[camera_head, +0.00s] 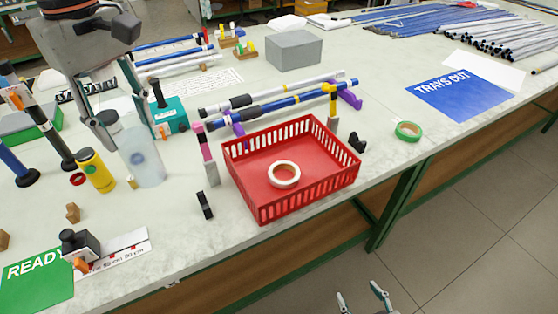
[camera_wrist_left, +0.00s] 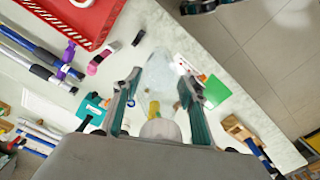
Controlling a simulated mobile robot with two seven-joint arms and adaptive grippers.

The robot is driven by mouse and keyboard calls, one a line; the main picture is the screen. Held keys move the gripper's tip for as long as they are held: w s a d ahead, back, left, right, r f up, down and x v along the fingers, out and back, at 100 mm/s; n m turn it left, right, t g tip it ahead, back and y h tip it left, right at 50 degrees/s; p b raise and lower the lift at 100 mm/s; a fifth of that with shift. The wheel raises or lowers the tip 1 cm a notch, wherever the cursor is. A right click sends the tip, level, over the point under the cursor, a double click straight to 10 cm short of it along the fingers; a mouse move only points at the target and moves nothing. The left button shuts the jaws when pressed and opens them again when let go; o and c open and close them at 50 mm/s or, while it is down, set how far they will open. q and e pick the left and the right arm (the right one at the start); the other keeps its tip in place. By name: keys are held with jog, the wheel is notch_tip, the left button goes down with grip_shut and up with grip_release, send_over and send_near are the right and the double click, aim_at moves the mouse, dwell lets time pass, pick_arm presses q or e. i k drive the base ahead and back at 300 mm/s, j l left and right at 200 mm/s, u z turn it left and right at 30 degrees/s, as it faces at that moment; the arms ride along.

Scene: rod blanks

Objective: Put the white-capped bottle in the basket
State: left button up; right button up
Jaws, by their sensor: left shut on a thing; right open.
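The translucent bottle (camera_head: 143,160) is in my left gripper (camera_head: 125,128), left of the basket. The left wrist view shows the bottle's clear body (camera_wrist_left: 160,75) between the two fingers (camera_wrist_left: 158,95), with a whitish cap (camera_wrist_left: 160,130) close to the palm. I cannot tell whether its base touches the table. The red basket (camera_head: 262,212) stands near the table's front edge with a roll of white tape (camera_head: 284,174) inside. A corner of it shows in the left wrist view (camera_wrist_left: 88,38). My right gripper (camera_head: 362,299) is open and empty, low beyond the table's front edge.
A yellow bottle (camera_head: 96,171) stands just left of the held bottle. A pink-and-grey marker-like piece (camera_head: 208,160) and a black piece (camera_head: 205,205) are between bottle and basket. Rods on purple holders (camera_head: 350,96) are behind the basket. Green tape (camera_head: 408,131) lies right.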

aim_at(312, 173)
jog(key=i+l, duration=0.2)
jog(key=l, duration=0.15)
jog(key=i+l, duration=0.2)
jog(key=l, duration=0.2)
jog(key=i+l, duration=0.2)
jog(key=l, duration=0.15)
jog(key=i+l, duration=0.2)
jog(key=l, duration=0.2)
